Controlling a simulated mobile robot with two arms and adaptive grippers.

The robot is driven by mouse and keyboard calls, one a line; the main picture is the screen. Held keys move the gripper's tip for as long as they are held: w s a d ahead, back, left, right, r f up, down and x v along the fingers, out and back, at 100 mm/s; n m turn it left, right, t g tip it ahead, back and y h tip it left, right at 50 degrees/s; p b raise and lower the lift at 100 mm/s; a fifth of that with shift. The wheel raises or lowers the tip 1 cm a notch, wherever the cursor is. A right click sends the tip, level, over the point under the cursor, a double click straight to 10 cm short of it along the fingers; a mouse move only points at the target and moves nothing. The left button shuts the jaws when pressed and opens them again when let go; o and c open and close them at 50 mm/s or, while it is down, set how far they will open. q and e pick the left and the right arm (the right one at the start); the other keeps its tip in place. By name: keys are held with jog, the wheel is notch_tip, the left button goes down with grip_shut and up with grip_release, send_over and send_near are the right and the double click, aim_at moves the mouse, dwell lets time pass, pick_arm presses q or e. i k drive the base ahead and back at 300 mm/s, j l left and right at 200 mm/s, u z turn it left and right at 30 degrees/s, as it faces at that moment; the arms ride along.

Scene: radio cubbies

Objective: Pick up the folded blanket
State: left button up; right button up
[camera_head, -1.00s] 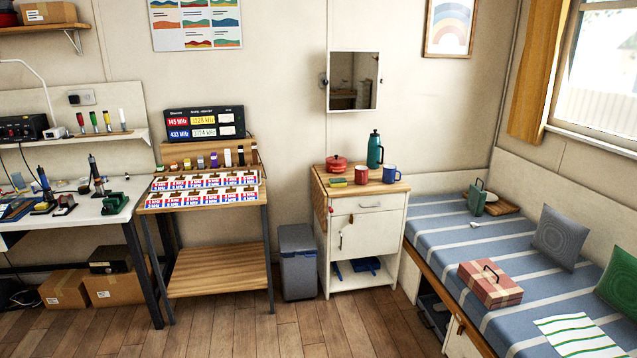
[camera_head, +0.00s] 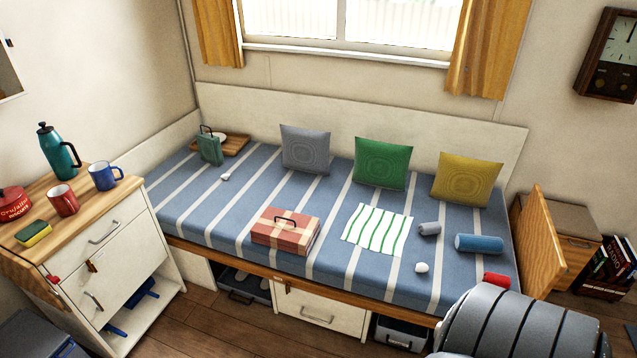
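A pink-and-cream checked, block-shaped bundle with a dark handle on top, seemingly the folded blanket (camera_head: 285,236), lies on the blue striped bed (camera_head: 330,195) near its front edge. A flat white cloth with green stripes (camera_head: 378,229) lies spread out to its right, a small gap away. Nothing covers or touches the checked bundle. Neither of my grippers is in view.
Three cushions, grey (camera_head: 305,149), green (camera_head: 382,163) and yellow (camera_head: 467,180), lean at the back of the bed. A blue cylinder (camera_head: 479,243) lies at right. A white cabinet (camera_head: 118,262) stands at left. Clear floor shows in front of the bed.

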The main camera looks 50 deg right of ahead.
aim_at(293, 233)
jog(key=i+z, duration=0.25)
jog(key=z, duration=0.2)
jog(key=i+j+z, duration=0.2)
jog(key=z, duration=0.25)
jog(key=i+j+z, duration=0.25)
jog(key=z, duration=0.15)
jog(key=i+j+z, duration=0.15)
jog(key=z, duration=0.3)
jog(key=i+j+z, duration=0.1)
jog(key=j+z, duration=0.35)
